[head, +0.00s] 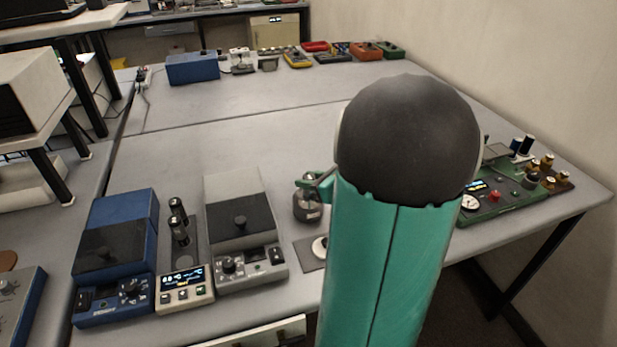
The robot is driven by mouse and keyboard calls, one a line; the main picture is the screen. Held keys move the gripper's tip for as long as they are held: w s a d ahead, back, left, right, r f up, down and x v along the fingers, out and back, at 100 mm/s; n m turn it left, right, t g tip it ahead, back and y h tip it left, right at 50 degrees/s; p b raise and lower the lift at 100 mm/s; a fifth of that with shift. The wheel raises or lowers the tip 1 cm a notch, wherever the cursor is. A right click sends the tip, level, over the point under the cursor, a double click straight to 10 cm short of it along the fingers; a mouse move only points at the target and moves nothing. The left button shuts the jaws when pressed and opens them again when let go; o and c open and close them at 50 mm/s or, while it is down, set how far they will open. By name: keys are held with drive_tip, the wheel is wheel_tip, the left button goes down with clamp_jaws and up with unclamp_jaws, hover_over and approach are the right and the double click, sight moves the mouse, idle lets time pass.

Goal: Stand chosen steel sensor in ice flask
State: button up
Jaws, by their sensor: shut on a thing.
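My gripper (315,184) shows only as a small green part to the left of my arm; the arm hides most of it. It is shut on a thin greyish thing, apparently a steel sensor, of which little can be made out. Just below it stands a small dark rounded vessel (308,208), apparently the ice flask. Whether the held thing is inside the vessel or above it I cannot tell. Two dark cylinders with steel bands (179,222) stand upright behind a small beige meter (185,289) with a lit display.
A blue device (118,255) and a grey device (243,230) flank the meter. A flat plate with a white disc (317,249) lies by my arm. A green instrument board (505,202) is at right. Several instruments line the far end. The middle of the grey table (230,125) is clear.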

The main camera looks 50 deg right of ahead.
drive_tip(key=shift+w+a, duration=0.15)
drive_tip(key=shift+w, duration=0.05)
drive_tip(key=shift+s, duration=0.15)
drive_tip(key=shift+s+f, duration=0.1)
drive_tip(key=o, duration=1.1)
drive_tip(key=shift+c, duration=0.2)
